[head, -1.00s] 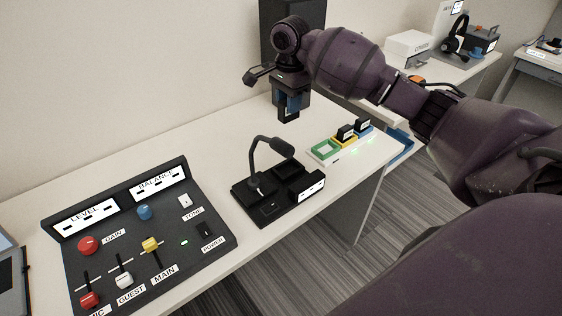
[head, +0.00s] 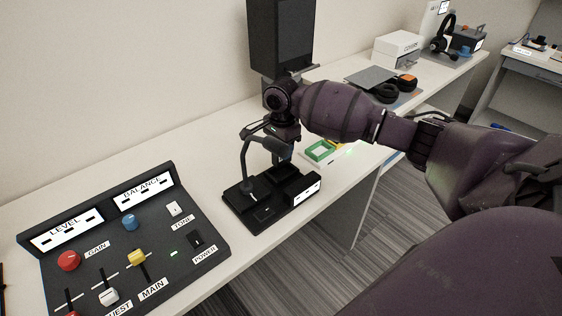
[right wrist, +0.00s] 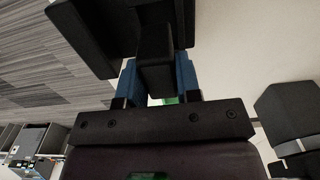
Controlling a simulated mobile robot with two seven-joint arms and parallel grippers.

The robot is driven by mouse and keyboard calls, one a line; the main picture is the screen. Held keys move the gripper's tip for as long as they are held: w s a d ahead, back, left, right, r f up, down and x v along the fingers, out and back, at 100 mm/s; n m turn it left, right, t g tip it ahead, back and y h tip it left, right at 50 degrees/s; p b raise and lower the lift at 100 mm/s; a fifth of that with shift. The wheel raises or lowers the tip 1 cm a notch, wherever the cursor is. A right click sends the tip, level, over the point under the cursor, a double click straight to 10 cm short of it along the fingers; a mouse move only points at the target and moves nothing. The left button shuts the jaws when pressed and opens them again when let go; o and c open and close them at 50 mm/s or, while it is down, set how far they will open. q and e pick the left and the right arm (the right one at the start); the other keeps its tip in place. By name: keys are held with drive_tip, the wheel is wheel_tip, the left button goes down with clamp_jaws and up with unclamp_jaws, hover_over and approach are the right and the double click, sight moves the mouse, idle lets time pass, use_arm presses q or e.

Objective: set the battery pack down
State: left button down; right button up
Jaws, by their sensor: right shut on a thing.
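My right gripper (head: 284,146) is above the back of the black microphone base (head: 240,210), beside the gooseneck microphone. In the right wrist view its blue fingers (right wrist: 157,82) are shut on a black block, the battery pack (right wrist: 155,62). In the head view the pack is hard to tell from the dark gripper and the base behind it. I cannot tell whether it touches the base. The base has open recesses on top and a white label on its front. The left gripper is not in view.
A control panel (head: 125,245) with knobs and sliders stands at the left. A tray with a green-rimmed slot (head: 320,152) lies right of the base, partly hidden by my arm. A black speaker (head: 281,40) stands behind. The table behind the panel is clear.

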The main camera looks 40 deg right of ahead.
wheel_tip(320, 180, down, 5)
drive_tip(key=shift+f+b, duration=0.1)
drive_tip(key=shift+b, duration=0.5)
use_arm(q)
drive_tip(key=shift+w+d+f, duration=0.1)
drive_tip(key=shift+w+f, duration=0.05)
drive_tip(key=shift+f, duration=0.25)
use_arm(e)
drive_tip(key=o, duration=0.9)
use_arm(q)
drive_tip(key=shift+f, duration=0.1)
use_arm(e)
drive_tip(key=shift+o, duration=0.7)
drive_tip(key=shift+r, duration=0.4)
wheel_tip(320, 180, up, 6)
drive_tip(key=shift+p, duration=1)
wheel_tip(320, 180, up, 4)
drive_tip(key=shift+p, duration=0.55)
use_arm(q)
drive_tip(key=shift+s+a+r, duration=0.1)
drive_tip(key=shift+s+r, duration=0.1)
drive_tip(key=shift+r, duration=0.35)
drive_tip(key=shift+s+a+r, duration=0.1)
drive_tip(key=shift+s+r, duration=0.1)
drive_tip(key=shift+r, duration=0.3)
use_arm(e)
drive_tip(key=shift+r, duration=0.8)
